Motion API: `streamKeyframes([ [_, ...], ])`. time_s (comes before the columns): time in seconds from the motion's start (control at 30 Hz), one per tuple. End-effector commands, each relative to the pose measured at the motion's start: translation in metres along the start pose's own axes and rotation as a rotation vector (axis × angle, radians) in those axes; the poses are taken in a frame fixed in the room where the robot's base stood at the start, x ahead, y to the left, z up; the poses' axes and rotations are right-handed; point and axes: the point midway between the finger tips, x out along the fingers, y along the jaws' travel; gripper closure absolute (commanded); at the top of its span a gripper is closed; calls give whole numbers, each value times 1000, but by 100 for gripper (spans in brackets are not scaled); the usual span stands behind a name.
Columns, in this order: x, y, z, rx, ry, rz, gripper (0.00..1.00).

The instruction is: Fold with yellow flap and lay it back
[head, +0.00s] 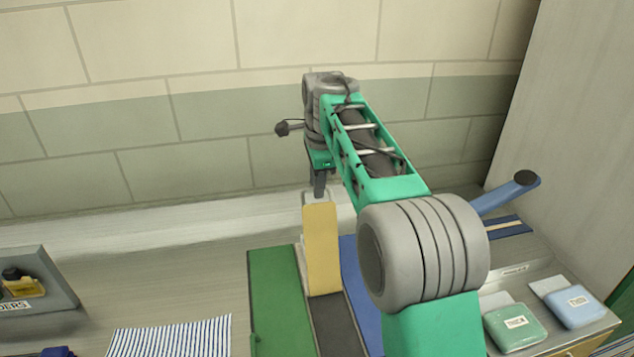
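A yellow flap (322,250) stands raised, nearly upright, at the middle of a folding board. The board also shows a green panel (280,300) on the left, a dark grey panel (335,325) in the middle and a blue panel (357,280) on the right, partly behind my arm. My gripper (320,192) points down at the top edge of the yellow flap. Its dark fingers look close together there; whether they grip the edge or only touch it is unclear. A pale piece (343,208) shows behind the flap's top.
A blue-and-white striped cloth (170,338) lies at the lower left. A grey bin (40,290) stands at the far left. A green pack (515,325) and a blue pack (573,305) lie at the right, with a blue bar (505,195) behind. A tiled wall closes the back.

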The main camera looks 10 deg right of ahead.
Motion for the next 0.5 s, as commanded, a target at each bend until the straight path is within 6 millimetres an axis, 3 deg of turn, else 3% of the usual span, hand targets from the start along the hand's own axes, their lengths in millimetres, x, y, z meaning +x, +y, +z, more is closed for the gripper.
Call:
streamKeyframes([
  [0.33, 0, 0, 0, 0, 0, 0, 100],
  [0.5, 0, 0, 0, 0, 0, 0, 100],
])
